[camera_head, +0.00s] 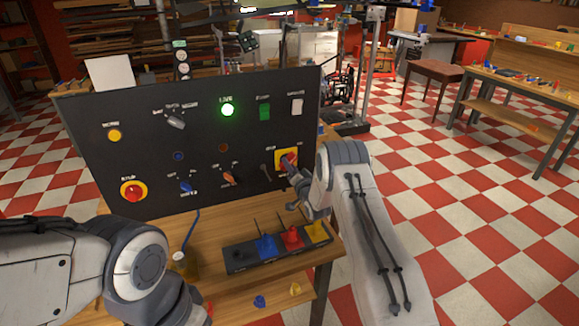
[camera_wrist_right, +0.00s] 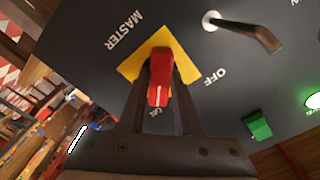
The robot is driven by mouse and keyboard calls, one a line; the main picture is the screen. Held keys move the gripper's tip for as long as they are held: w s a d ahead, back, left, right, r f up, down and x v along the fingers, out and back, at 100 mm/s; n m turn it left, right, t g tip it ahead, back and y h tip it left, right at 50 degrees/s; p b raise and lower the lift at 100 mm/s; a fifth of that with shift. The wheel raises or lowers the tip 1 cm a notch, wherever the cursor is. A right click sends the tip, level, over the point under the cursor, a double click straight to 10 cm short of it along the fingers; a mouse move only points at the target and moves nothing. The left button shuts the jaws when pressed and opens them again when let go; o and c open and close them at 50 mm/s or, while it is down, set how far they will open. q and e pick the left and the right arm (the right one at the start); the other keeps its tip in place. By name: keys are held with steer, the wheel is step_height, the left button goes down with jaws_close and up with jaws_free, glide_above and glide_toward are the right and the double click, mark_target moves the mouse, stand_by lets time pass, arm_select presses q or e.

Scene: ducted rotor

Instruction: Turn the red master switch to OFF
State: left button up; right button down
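The red master switch (camera_wrist_right: 159,82) stands on a yellow plate (camera_wrist_right: 185,69) on the dark panel (camera_head: 110,165). In the right wrist view its white pointer mark faces the lower label, which seems to read ON, away from OFF. My right gripper (camera_wrist_right: 162,72) has one finger on each side of the red handle and looks shut on it. In the head view the yellow plate (camera_head: 294,155) is at the panel's right side, with the right gripper (camera_head: 289,163) over the switch. My left arm enters at lower left; its gripper is out of view.
A lit green lamp (camera_head: 228,110), a red stop button (camera_head: 134,191) and other knobs share the panel. A dark lever (camera_head: 267,171) is close left of the switch. A black block with coloured pieces (camera_head: 266,246) lies on the wooden table (camera_head: 215,225).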

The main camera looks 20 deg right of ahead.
steer(key=shift+d+n+b, duration=0.2)
steer(key=shift+n+b, duration=8.8)
steer(key=shift+b, duration=3.65)
steer(key=c, duration=0.6)
jaws_free()
